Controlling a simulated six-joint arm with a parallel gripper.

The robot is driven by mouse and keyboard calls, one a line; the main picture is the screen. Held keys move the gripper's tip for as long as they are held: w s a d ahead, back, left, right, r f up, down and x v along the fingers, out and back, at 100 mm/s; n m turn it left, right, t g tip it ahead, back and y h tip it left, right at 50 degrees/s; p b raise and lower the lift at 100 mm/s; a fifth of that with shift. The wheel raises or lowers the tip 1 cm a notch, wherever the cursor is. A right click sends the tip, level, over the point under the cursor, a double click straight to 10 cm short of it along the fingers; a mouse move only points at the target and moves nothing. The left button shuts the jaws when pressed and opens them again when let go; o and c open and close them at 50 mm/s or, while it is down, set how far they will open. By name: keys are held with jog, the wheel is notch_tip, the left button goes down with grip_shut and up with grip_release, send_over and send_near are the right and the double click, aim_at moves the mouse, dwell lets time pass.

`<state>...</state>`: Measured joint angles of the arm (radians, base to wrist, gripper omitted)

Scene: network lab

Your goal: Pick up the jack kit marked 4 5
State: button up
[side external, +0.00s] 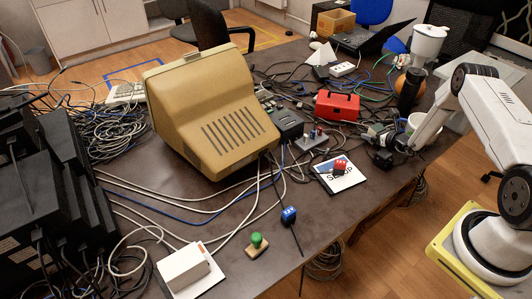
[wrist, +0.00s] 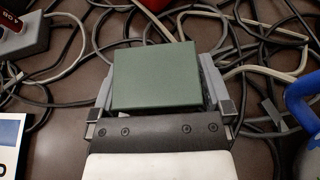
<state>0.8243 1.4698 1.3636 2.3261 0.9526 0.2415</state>
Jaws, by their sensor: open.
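My gripper (wrist: 160,88) is open, with one finger at each side of a flat, dull green box (wrist: 155,75) in the wrist view. No marking shows on the part of the box I see, so I cannot tell if it is the jack kit marked 4 5. The gripper's body hides its near edge. In the side external view my gripper (side external: 381,146) is low over the table, right of the STOP card. No 4 5 mark is legible in either view.
The STOP card (side external: 338,181) with a red block lies left. A grey unit (wrist: 25,38) and loose cables surround the green box. The table's edge is near.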

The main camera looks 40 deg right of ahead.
jog(key=shift+c, duration=0.2)
jog(key=c, duration=1.2)
jog(key=shift+o, duration=0.2)
jog(key=shift+r, duration=0.2)
jog(key=shift+r, duration=0.75)
jog(key=s+a+r, duration=0.7)
jog(key=s+r, duration=0.4)
jog(key=s, duration=0.1)
jog(key=shift+a, duration=0.15)
jog(key=shift+r, duration=0.1)
